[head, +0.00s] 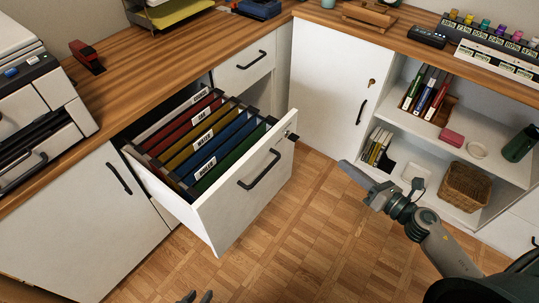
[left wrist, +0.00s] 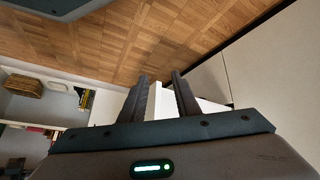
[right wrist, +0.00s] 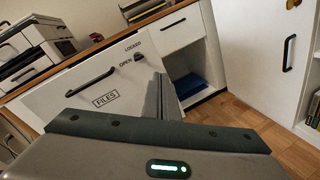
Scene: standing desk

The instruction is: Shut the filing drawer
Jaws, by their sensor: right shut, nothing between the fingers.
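The white filing drawer (head: 222,215) is pulled well out of the desk in the head view, with hanging folders (head: 195,135) inside. Its front carries a dark handle (head: 260,170) and a lock near the top right corner. In the right wrist view the drawer front shows a FILES label (right wrist: 106,99) and a lock (right wrist: 138,57) marked OPEN and LOCKED. My right gripper (head: 347,168) is shut and empty, right of the drawer front and apart from it. My left gripper (head: 196,297) is at the bottom edge, below the drawer; its fingers (left wrist: 160,96) are apart in the left wrist view.
A printer (head: 30,100) and a red stapler (head: 86,55) stand on the desktop at left. A closed cabinet (head: 335,80) and open shelves with a basket (head: 465,186) are at right. The wooden floor (head: 305,240) before the drawer is clear.

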